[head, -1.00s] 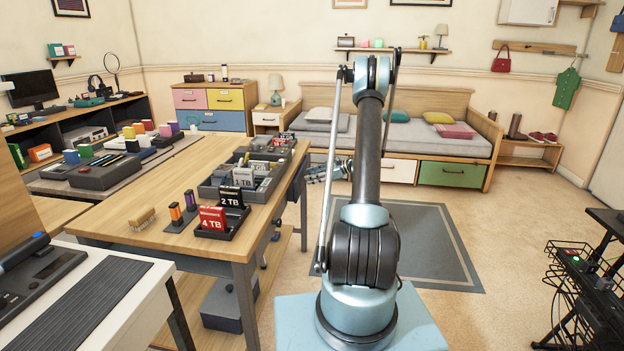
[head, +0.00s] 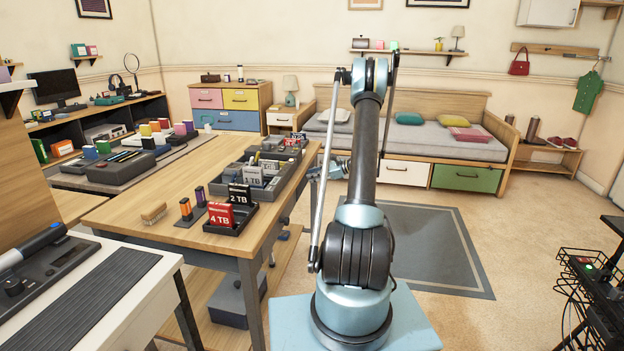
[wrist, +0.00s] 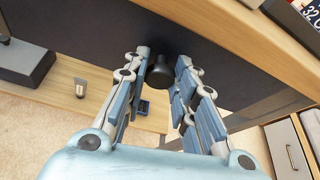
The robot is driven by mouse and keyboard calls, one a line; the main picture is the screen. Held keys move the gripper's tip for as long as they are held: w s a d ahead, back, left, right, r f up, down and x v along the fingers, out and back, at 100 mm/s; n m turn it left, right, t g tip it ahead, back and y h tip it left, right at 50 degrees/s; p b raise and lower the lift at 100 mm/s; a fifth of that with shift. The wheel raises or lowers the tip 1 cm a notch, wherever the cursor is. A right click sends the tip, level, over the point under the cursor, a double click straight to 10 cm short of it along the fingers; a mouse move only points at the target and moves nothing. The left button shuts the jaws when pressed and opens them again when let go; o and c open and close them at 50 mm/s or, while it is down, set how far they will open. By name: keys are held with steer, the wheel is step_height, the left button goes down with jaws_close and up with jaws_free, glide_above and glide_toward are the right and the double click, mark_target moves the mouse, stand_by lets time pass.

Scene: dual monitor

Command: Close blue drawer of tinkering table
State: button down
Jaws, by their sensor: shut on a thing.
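The tinkering table (head: 165,172) is the wooden table left of my arm in the head view. In the wrist view, a dark bluish drawer front (wrist: 95,38) lies under the table's wooden edge (wrist: 225,42). A round black knob (wrist: 158,76) stands out from that front. My gripper (wrist: 162,63) has its jointed fingers on both sides of the knob and is shut on it. In the head view my gripper (head: 336,168) is partly hidden behind my arm, beside the table's right edge. How far the drawer stands out cannot be told.
Trays with labelled storage boxes (head: 256,186) stand along the table's right side. A brush (head: 154,213) lies near its front corner. A wooden lower shelf (wrist: 60,88) lies below the drawer. A rug (head: 435,250) covers open floor to the right. A black wire rack (head: 590,275) stands far right.

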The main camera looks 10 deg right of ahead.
steer(key=shift+w+a, duration=0.15)
steer(key=shift+a, duration=0.05)
steer(key=c, duration=1.3)
jaws_free()
steer(key=shift+d, duration=0.1)
steer(key=v, duration=1.1)
steer(key=shift+d, duration=0.35)
steer(key=shift+r, duration=0.15)
